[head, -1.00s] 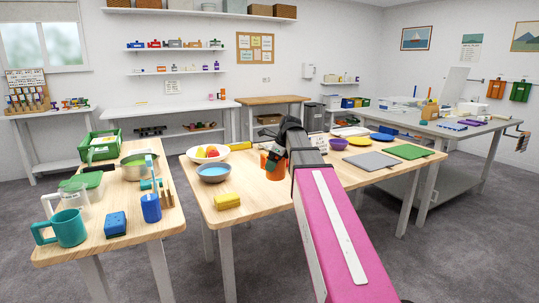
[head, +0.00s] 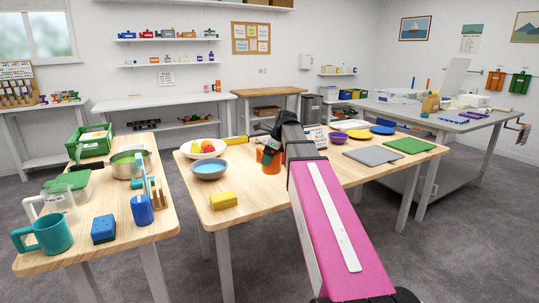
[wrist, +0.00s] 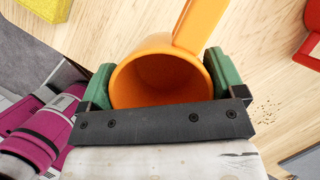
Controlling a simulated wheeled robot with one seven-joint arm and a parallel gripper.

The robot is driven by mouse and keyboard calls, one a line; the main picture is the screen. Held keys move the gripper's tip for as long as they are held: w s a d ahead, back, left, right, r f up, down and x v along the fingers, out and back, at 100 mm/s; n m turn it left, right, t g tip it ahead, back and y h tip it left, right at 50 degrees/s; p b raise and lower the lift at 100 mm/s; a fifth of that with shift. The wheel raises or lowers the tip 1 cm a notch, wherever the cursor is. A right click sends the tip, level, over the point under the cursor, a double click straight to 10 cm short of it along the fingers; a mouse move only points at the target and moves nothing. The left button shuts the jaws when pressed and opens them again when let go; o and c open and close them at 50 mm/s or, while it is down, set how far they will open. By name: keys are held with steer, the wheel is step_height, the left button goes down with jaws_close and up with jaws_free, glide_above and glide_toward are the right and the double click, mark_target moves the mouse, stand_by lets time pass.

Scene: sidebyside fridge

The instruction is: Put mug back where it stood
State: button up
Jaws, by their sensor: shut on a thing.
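My gripper (wrist: 158,88) is shut on the orange mug (wrist: 160,80), with a green fingertip on either side of its body. The wrist view looks into the mug's open, empty mouth, and its handle points up and right. In the head view the orange mug (head: 270,164) shows at the end of my arm, over the wooden table (head: 262,190), right of the blue bowl (head: 209,168). My gripper (head: 268,152) partly covers it there. I cannot tell whether its base touches the tabletop.
A yellow sponge (head: 223,200) lies near the table's front edge. A red object (wrist: 310,48) is right of the mug in the wrist view. Right of my arm are a purple bowl (head: 339,137), a grey mat (head: 373,155) and a green mat (head: 410,145). A teal mug (head: 48,234) stands on the left table.

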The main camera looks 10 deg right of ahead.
steer(key=shift+f, duration=3.1)
steer(key=shift+f, duration=0.7)
steer(key=o, duration=0.8)
steer(key=shift+v, duration=5.35)
steer(key=shift+s, duration=0.1)
